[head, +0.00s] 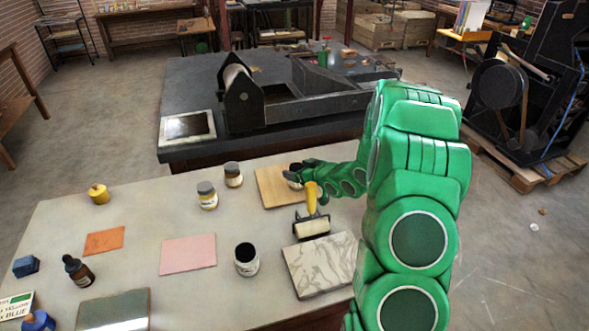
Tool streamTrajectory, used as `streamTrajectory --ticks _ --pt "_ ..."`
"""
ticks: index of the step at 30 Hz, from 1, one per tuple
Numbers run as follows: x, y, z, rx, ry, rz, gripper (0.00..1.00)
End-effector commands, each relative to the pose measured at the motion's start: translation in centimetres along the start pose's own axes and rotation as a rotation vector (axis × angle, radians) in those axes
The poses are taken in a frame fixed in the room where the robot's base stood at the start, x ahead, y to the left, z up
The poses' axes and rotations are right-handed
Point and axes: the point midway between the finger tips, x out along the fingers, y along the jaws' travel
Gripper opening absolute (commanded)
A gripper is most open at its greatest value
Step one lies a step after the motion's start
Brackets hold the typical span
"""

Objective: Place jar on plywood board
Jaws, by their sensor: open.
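The plywood board (271,186) lies flat at the back right of the light table. A white jar with a dark top (292,182) appears at the board's right part, partly hidden by my gripper. It looks upright, but I cannot tell whether its base touches the board. My green gripper (298,177) is open and right at this jar, reaching in from the right. Other jars stand on the table: two with grey lids, one (207,196) and another (233,175) left of the board, and a dark-topped one (246,260) nearer the front.
A brayer with a yellow handle (312,223) lies just below my gripper, behind a marbled slab (322,264). A pink sheet (188,253), an orange card (104,241), a dropper bottle (78,270) and a yellow pot (99,194) occupy the left. A black press (260,108) stands behind.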

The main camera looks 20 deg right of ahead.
Motion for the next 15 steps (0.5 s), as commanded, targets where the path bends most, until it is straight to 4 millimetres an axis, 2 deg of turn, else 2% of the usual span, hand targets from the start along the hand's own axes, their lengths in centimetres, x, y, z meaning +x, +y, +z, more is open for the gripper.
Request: streamTrajectory --ticks 6,15 --pt "-3.6 0.1 -0.1 0.0 -0.001 0.003 0.85" --pt "-7.6 0.1 -0.2 -0.001 0.003 0.003 0.85"
